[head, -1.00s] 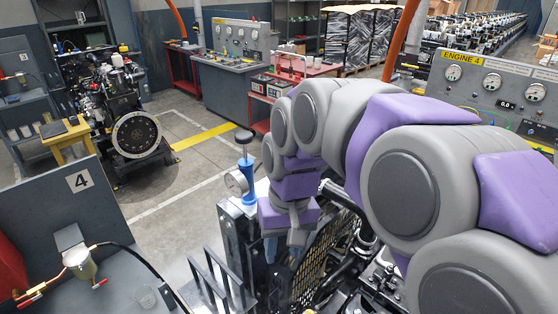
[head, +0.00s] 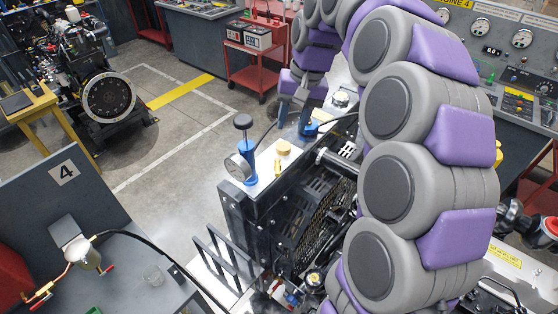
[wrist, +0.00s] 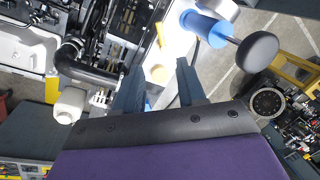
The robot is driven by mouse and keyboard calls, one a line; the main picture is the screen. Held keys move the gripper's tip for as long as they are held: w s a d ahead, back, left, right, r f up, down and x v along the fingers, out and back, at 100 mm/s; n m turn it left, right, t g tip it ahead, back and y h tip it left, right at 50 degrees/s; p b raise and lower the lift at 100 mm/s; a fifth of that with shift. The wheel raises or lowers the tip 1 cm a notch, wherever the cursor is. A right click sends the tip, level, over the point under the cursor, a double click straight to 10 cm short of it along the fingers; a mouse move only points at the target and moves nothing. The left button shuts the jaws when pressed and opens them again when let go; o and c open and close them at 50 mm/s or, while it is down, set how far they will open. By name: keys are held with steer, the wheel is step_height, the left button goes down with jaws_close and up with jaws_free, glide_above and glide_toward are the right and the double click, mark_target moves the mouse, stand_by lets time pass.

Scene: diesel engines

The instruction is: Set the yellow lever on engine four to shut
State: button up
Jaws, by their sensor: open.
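Engine four (head: 320,205) stands in front of me, with its grille and flat metal top. A small yellow piece (head: 277,167), which looks like the lever, stands on that top near a blue hand pump (head: 247,158); it also shows in the wrist view (wrist: 159,36). My gripper (head: 294,120) is open and empty, above the far end of the top, beyond the cap. In the wrist view my gripper (wrist: 158,68) shows both fingers spread.
The pump's black knob (head: 243,121) and gauge rise beside the yellow piece. A bench with a "4" plate (head: 63,172) stands at left. A red cart (head: 258,50) is behind.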

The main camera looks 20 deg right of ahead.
mark_target(278, 168)
steer(key=a+f, duration=0.1)
steer(key=f, duration=0.3)
steer(key=a+f, duration=0.1)
steer(key=f, duration=0.3)
steer(key=a+f, duration=0.1)
steer(key=f, duration=0.4)
steer(key=shift+w+p, duration=0.35)
steer(key=shift+d+f, duration=0.1)
steer(key=shift+f, duration=0.65)
jaws_close()
